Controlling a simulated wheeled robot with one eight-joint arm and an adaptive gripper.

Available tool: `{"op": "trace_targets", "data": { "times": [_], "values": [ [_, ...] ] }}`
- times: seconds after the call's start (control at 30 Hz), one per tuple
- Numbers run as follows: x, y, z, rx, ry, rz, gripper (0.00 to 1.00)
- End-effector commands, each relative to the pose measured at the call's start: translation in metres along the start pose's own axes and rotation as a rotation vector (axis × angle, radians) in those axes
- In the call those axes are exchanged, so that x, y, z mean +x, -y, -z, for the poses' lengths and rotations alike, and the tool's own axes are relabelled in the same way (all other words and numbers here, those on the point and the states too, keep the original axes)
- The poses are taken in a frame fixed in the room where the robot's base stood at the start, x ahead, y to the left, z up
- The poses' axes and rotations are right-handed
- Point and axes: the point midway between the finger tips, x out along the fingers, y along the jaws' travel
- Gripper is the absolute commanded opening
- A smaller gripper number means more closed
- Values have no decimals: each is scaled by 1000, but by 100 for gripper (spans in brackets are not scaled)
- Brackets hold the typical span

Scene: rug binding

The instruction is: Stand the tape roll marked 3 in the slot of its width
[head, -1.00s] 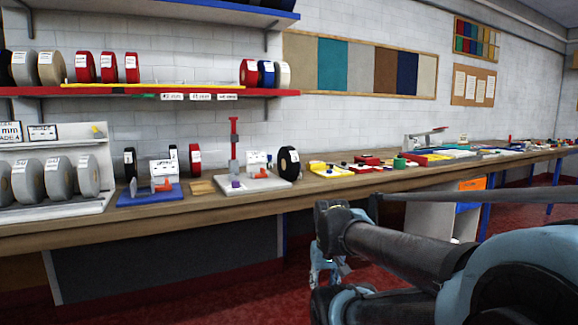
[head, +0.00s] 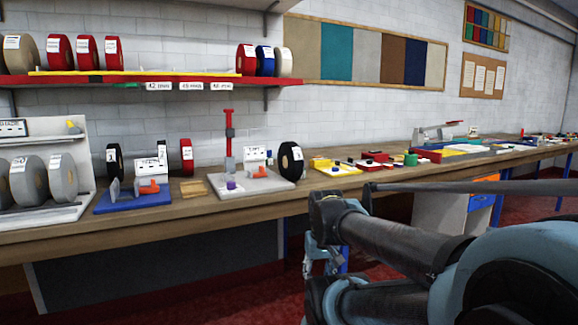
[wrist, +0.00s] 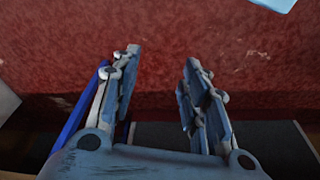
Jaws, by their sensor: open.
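Several labelled tape rolls stand on the bench: a black roll (head: 115,168) at the left, a red roll (head: 187,158) and a larger black roll (head: 291,163) at the right. The numbers on their labels are too small to read, so I cannot tell which is marked 3. Above them, a red-edged shelf (head: 60,82) carries small width labels (head: 191,86) and has a bare stretch between red rolls (head: 86,52) and a red, blue and white group. My gripper (wrist: 160,75) is open and empty above the red floor, below the bench in the head view (head: 320,262).
A blue stand (head: 125,203) and a grey stand (head: 262,187) with a red post sit on the bench. Grey rolls (head: 63,177) fill a rack at the left. Yellow trays (head: 333,168) and small parts lie to the right. Red floor is clear before the bench.

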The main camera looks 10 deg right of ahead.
Motion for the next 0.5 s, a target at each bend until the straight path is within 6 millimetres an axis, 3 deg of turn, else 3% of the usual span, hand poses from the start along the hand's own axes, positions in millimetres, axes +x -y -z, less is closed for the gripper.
{"op": "trace_targets", "data": {
  "times": [0.07, 0.17, 0.27, 0.5],
  "values": [
    [-6, 4, -2, -9, -18, 18, 63],
    [-12, 16, 16, -41, -51, 73, 63],
    [-23, 36, 49, -97, -122, 166, 63],
    [-71, 72, 159, -234, -411, 379, 63]
  ]
}}
